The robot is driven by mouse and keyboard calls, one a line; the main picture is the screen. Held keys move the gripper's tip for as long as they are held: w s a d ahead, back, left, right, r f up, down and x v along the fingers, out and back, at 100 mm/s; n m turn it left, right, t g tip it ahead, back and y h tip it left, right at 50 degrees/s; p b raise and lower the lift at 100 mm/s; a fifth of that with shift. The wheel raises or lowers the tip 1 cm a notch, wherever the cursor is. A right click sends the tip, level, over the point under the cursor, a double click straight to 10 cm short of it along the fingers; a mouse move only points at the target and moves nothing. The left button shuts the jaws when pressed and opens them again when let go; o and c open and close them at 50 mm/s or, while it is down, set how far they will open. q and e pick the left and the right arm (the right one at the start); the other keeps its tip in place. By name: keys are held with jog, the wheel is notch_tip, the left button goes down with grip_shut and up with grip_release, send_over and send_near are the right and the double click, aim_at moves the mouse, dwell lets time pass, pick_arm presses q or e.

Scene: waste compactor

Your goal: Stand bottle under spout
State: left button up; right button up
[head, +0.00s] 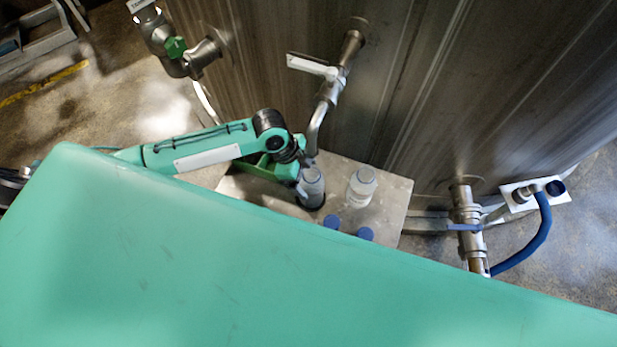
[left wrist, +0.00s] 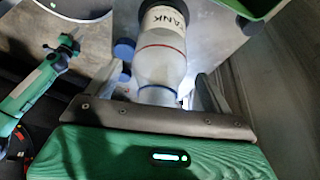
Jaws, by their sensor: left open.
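A clear bottle (head: 311,187) stands upright on the metal shelf (head: 395,205), just below the end of the bent steel spout (head: 317,125). It has a dark band at its base. My left gripper (head: 300,176) is at this bottle, partly hidden by its own wrist. In the left wrist view, a labelled bottle (left wrist: 160,62) lies between the parted fingers of the left gripper (left wrist: 165,95); contact cannot be made out. A teal arm, apparently my right one, shows at the left there; its gripper (left wrist: 68,44) is too small to read.
Two blue caps (head: 331,221) (head: 365,234) are near the front edge. The spout's white-handled valve (head: 312,66) and the steel tank (head: 420,80) are behind. A blue hose (head: 530,245) hangs at the right.

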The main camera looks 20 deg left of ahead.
pick_arm(q)
jog(key=s+a+b, duration=0.1)
jog(key=a+b, duration=0.1)
jog(key=a, duration=0.9)
jog(key=shift+a+b, duration=0.25)
jog(key=shift+b, duration=0.15)
jog(key=shift+s+f, duration=0.15)
